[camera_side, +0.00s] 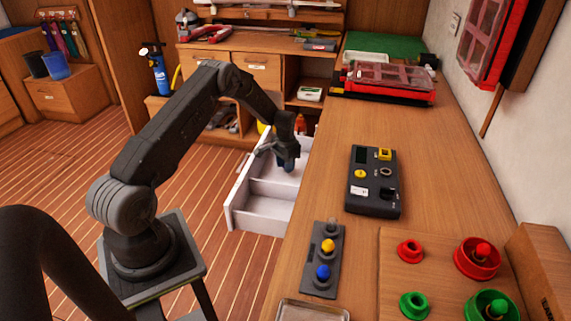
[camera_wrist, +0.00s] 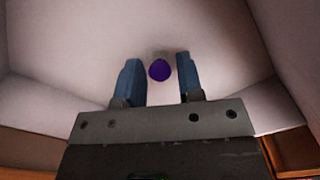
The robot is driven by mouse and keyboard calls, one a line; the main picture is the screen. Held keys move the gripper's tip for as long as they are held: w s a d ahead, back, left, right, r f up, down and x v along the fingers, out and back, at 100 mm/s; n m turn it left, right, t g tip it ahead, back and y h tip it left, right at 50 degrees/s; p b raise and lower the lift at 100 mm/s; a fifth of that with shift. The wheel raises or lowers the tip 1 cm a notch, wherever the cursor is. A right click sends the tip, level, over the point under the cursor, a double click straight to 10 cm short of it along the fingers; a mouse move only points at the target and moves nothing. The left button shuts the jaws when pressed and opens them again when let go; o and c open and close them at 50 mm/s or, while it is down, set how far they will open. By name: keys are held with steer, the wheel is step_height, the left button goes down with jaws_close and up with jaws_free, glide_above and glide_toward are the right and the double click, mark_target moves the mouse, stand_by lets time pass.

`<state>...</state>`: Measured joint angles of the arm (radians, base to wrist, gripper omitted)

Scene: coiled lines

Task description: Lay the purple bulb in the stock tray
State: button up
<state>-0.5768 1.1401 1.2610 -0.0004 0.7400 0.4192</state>
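The purple bulb (camera_wrist: 159,69) shows in the wrist view between my two blue fingertips, with a gap on each side. It seems to lie on the pale floor of the open white divided drawer (camera_side: 236,207). My gripper (camera_side: 287,164) points down into the drawer's far compartment in the side view. In the wrist view my gripper (camera_wrist: 161,78) is open around the bulb. The bulb is hidden in the side view. I cannot tell whether the drawer or the shallow metal tray (camera_side: 312,312) at the bottom edge is the stock tray.
A dark rack (camera_side: 335,240) holds clear, yellow and blue bulbs on the wooden bench. A black tester box (camera_side: 373,205) stands behind it. Red and green rings and cups sit on a board (camera_side: 440,262) at the right. The bench edge runs right beside the drawer.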

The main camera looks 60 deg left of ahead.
steer(key=shift+o, duration=0.9)
step_height(320, 180, up, 12)
steer(key=s+d+r+t, duration=0.1)
steer(key=s+d+r, duration=0.3)
steer(key=d+r, duration=0.55)
steer(key=s+d+r+t, duration=0.1)
steer(key=s+d+r, duration=0.2)
steer(key=d+r, duration=0.65)
steer(key=s+d+r+t, duration=0.1)
steer(key=s+d, duration=0.2)
steer(key=s, duration=0.4)
steer(key=s+d+r+m+t, duration=0.1)
steer(key=s+d+r, duration=0.1)
steer(key=s+d, duration=0.2)
steer(key=s+d+r+t, duration=0.1)
steer(key=s+d, duration=0.3)
steer(key=s, duration=0.5)
steer(key=shift+s+r+m+t, duration=0.15)
steer(key=shift+s+m+t, duration=0.15)
steer(key=shift+m, duration=0.1)
